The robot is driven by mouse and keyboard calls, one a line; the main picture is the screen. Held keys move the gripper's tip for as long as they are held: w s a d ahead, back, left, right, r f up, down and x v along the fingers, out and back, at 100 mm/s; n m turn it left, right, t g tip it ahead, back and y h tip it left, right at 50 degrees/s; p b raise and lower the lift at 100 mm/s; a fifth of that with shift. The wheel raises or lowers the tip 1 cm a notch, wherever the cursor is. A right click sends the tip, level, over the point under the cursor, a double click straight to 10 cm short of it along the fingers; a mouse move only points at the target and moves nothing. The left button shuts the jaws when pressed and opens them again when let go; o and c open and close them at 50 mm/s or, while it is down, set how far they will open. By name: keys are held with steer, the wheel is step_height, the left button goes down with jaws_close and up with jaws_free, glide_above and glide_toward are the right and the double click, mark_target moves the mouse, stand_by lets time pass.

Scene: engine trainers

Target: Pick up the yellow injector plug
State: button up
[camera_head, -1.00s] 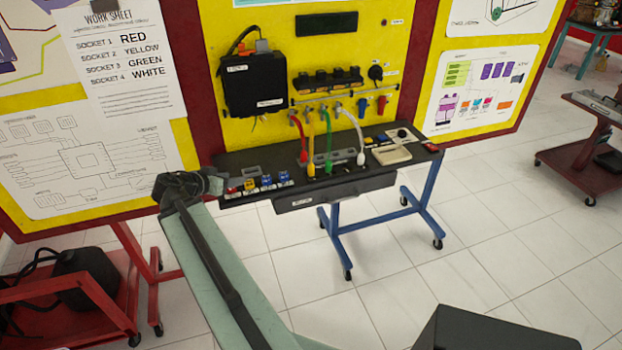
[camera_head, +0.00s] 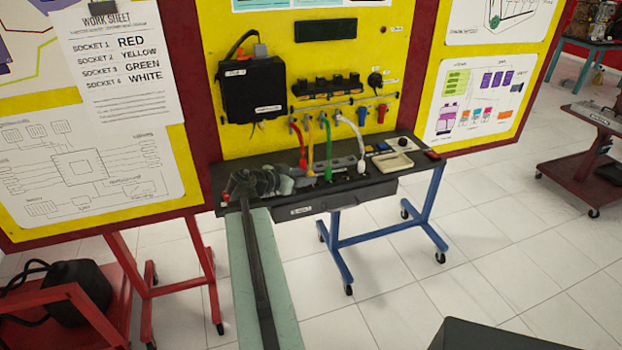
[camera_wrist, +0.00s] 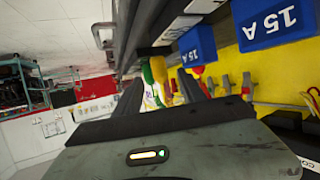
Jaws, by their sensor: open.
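In the head view the yellow injector plug (camera_head: 309,172) sits at the lower end of its yellow cable, on the bench between the red and green cables. Its base is partly hidden. My gripper (camera_head: 287,184) is over the bench's front left, left of the plug and apart from it. In the wrist view my gripper (camera_wrist: 160,88) is open, with dark fingers either side of a view of white, green and yellow cable parts.
Blue blocks (camera_wrist: 265,22) marked 15 A are close to my gripper in the wrist view. The black bench (camera_head: 400,146) has a green cable (camera_head: 327,148), a white cable (camera_head: 352,135) and a pale tray (camera_head: 393,161). A yellow panel (camera_head: 220,25) stands behind.

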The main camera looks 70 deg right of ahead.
mark_target(310, 171)
steer(key=b+x, duration=0.1)
steer(key=x, duration=0.3)
steer(key=shift+d+f, duration=0.2)
steer(key=shift+f, duration=0.1)
jaws_close()
steer(key=shift+r, duration=0.1)
step_height(310, 171, up, 10)
steer(key=p, duration=0.9)
steer(key=shift+r+p, duration=0.1)
steer(key=shift+p, duration=0.3)
steer(key=shift+a, duration=0.1)
